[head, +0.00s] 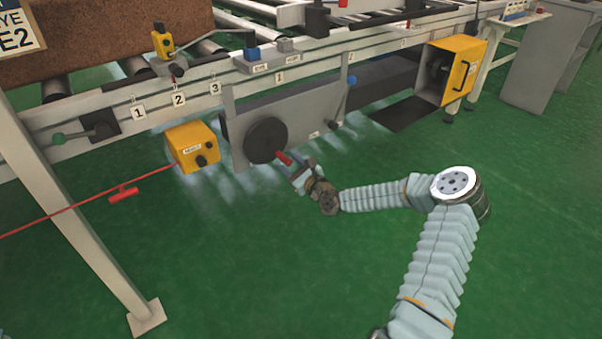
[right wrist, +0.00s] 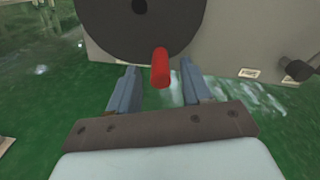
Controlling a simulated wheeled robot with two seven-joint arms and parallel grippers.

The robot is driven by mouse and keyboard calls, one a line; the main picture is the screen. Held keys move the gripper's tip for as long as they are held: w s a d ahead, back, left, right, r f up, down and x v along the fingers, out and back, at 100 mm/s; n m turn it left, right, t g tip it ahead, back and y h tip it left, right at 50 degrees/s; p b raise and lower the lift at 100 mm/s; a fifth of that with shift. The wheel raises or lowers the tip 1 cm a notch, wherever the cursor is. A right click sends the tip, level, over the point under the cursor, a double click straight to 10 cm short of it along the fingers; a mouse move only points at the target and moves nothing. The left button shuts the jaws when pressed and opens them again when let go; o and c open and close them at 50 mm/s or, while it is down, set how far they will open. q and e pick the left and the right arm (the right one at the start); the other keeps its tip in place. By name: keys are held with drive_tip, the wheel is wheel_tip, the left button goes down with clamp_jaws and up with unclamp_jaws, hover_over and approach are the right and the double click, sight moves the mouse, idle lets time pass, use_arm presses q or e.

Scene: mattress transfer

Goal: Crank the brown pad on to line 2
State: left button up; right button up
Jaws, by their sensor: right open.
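The brown pad (head: 110,32) lies on the rollers at the upper left in the head view. The line tags 1, 2 (head: 179,99) and 3 hang on the conveyor's front rail. The black crank wheel (head: 266,140) with its red handle (head: 285,158) is on the grey panel below the rail. My right gripper (head: 297,172) is at the handle. In the right wrist view the red handle (right wrist: 160,68) stands between the two open fingers, near their tips, with a gap on each side. The black wheel (right wrist: 140,25) is just beyond. My left gripper is not in view.
A yellow box (head: 192,146) with a black knob hangs left of the wheel. A red cord (head: 90,202) with a red pull handle crosses the left side. A white post (head: 80,220) stands there too. Another yellow box (head: 452,70) is at the right. The green floor in front is clear.

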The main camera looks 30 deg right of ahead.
drive_tip(key=s+d+p, duration=0.1)
drive_tip(key=s, duration=1.1)
drive_tip(key=shift+s, duration=0.4)
drive_tip(key=w+n+b, duration=0.1)
drive_tip(key=w+b, duration=0.1)
drive_tip(key=w, duration=0.2)
drive_tip(key=w+n+b, duration=0.2)
drive_tip(key=w, duration=0.3)
drive_tip(key=w+a+n+b, duration=0.1)
drive_tip(key=w+b, duration=0.2)
drive_tip(key=w, duration=0.2)
drive_tip(key=shift+w+n, duration=0.2)
drive_tip(key=shift+n, duration=0.1)
clamp_jaws()
